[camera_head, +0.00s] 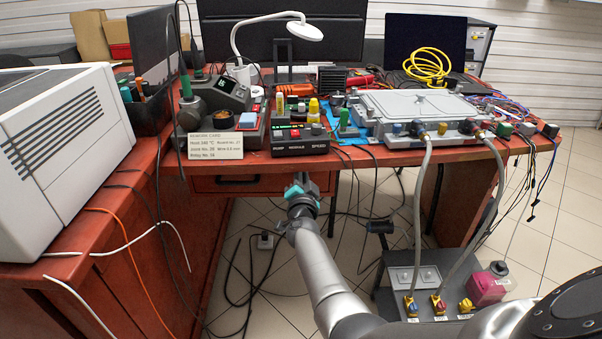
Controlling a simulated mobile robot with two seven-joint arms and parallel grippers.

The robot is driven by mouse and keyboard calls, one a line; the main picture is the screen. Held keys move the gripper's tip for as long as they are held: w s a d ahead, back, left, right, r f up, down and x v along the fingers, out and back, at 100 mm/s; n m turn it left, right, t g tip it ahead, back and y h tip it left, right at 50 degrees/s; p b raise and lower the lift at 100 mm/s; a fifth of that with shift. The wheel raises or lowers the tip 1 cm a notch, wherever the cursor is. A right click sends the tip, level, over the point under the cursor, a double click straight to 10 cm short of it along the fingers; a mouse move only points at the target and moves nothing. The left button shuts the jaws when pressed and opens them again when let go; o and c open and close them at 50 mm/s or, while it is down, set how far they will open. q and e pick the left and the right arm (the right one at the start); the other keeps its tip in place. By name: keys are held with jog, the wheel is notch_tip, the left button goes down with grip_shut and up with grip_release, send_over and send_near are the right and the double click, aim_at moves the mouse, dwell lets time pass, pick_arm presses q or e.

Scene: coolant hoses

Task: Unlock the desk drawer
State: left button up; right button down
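The desk drawer (262,184) is a reddish-brown front under the desk top, left of centre, and looks closed. A dark handle or slot (222,181) shows on its left part. One arm comes in from the lower right, so I take it as my right. Its gripper (301,183), with teal parts, is at the right end of the drawer front, just below the desk edge. It covers that part of the drawer, so I see no lock or key. Its fingertips are too small and hidden to tell open from shut. My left gripper is not in view.
A pump module box (300,138) and a paper card (216,146) sit at the desk edge above the drawer. Two grey hoses (421,205) run from the cold plate (418,108) to a floor unit (425,285). Cables hang below the desk and lie on the floor.

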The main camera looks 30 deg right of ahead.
jog(key=m, duration=0.4)
jog(key=shift+f+m+b, duration=0.15)
jog(key=shift+m+b, duration=0.15)
jog(key=shift+b, duration=0.1)
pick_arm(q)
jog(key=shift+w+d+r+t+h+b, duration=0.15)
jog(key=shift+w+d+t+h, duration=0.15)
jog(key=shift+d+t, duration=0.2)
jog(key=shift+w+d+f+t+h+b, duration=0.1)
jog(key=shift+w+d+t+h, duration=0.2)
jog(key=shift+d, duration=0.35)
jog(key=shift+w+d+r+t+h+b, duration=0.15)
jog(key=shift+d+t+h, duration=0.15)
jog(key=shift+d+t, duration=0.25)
pick_arm(e)
jog(key=shift+f+m, duration=0.15)
jog(key=shift+m, duration=1.85)
jog(key=c, duration=0.9)
grip_release()
jog(key=shift+d, duration=0.1)
jog(key=shift+s, duration=0.15)
